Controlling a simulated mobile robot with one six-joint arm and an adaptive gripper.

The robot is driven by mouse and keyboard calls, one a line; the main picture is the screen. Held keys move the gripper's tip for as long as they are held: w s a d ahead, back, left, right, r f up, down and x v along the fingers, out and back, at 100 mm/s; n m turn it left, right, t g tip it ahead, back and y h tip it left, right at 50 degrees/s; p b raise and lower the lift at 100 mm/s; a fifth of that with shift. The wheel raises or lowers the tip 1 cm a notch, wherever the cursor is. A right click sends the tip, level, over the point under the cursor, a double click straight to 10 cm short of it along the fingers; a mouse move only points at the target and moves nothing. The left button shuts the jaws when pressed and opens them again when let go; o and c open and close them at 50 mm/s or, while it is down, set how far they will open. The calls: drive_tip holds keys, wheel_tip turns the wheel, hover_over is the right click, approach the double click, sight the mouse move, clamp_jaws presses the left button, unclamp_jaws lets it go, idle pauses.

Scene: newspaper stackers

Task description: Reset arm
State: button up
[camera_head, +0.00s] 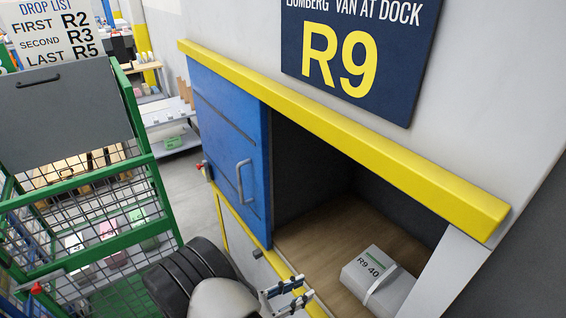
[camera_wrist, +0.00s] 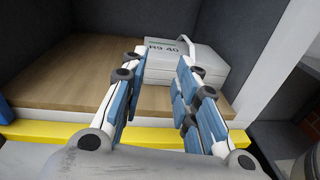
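My gripper (camera_head: 288,297) is at the bottom of the head view, in front of the open R9 hatch. In the wrist view my gripper (camera_wrist: 162,72) has its two fingers spread apart with nothing between them. A grey-white bundle (camera_head: 378,280) marked "R9 40" with a pale strap lies on the wooden floor (camera_head: 335,235) inside the hatch. The bundle also shows in the wrist view (camera_wrist: 210,60), beyond the fingertips and apart from them. Part of my arm hides the lower middle of the head view.
A blue sliding door (camera_head: 230,140) with a handle covers the hatch's left side. A yellow rail (camera_head: 340,130) runs above it, under the R9 sign (camera_head: 360,50). A green mesh cart (camera_head: 80,200) stands at left, holding several bundles. Grey floor shows between cart and hatch.

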drive_tip(key=s+d+r+m+g+y, duration=0.2)
drive_tip(key=s+d+r+m+g, duration=0.1)
drive_tip(key=d+r+m+g, duration=0.4)
drive_tip(key=s+d+r+m+g+y, duration=0.3)
drive_tip(key=d+r+m, duration=0.15)
drive_tip(key=r, duration=0.45)
drive_tip(key=s+r+m+t+y, duration=0.6)
drive_tip(key=s+r+m+y, duration=0.4)
drive_tip(key=s+r+m, duration=0.1)
drive_tip(key=shift+s+r+m, duration=0.25)
drive_tip(key=shift+s+m, duration=0.1)
drive_tip(key=shift+s, duration=0.4)
